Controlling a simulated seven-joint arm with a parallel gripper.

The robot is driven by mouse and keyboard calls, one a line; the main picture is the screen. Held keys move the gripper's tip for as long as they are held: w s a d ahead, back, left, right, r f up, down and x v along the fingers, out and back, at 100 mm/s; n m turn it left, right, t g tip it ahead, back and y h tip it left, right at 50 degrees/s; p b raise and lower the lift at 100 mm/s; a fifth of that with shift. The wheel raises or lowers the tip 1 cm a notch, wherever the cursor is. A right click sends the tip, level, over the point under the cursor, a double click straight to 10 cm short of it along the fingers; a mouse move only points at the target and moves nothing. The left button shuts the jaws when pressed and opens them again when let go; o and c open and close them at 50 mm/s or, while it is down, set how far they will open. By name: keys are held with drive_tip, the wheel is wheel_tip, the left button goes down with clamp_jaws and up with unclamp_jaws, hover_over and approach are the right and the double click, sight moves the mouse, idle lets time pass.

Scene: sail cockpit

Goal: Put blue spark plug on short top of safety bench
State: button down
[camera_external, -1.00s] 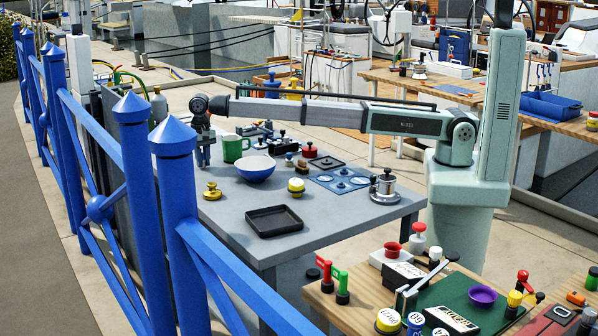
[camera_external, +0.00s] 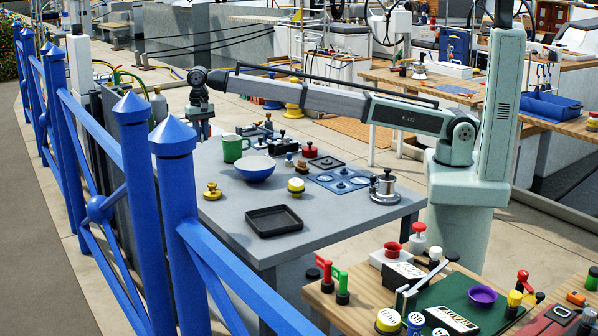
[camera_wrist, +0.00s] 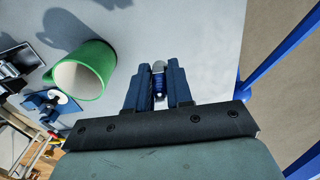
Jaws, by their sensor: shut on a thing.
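My gripper (camera_wrist: 158,92) is shut on the blue spark plug (camera_wrist: 158,70) in the wrist view. The plug's silvery end and some blue show between the two dark blue fingers; the rest is hidden. In the external view my gripper (camera_external: 201,132) points down above the far left part of a grey-topped bench (camera_external: 225,222), left of the green mug. The plug is too small to make out there. The grey top also lies below the fingers in the wrist view. I cannot tell which part is the short top.
A green mug (camera_external: 233,148) and blue bowl (camera_external: 255,168) stand near my gripper. A yellow knobbed piece (camera_external: 212,191) and black tray (camera_external: 273,221) sit nearer the front. A blue railing (camera_external: 180,215) runs along the left. Bare grey top surrounds the tray.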

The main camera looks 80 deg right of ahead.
drive_tip(key=shift+a+r, duration=0.1)
drive_tip(key=shift+r, duration=0.15)
drive_tip(key=s+a+n, duration=0.2)
drive_tip(key=s+a, duration=0.5)
drive_tip(key=a, duration=0.7)
drive_tip(key=s+a+n, duration=0.2)
drive_tip(key=s+a, duration=0.5)
drive_tip(key=a, duration=0.6)
drive_tip(key=s+a+n, duration=0.2)
drive_tip(key=s+a, duration=0.5)
drive_tip(key=a, duration=0.7)
drive_tip(key=n, duration=1.2)
hover_over(351, 283)
drive_tip(key=shift+n, duration=0.3)
drive_tip(key=shift+a+f, duration=0.1)
drive_tip(key=shift+f, duration=4.8)
drive_tip(key=shift+f, duration=0.15)
drive_tip(key=c, duration=1)
unclamp_jaws()
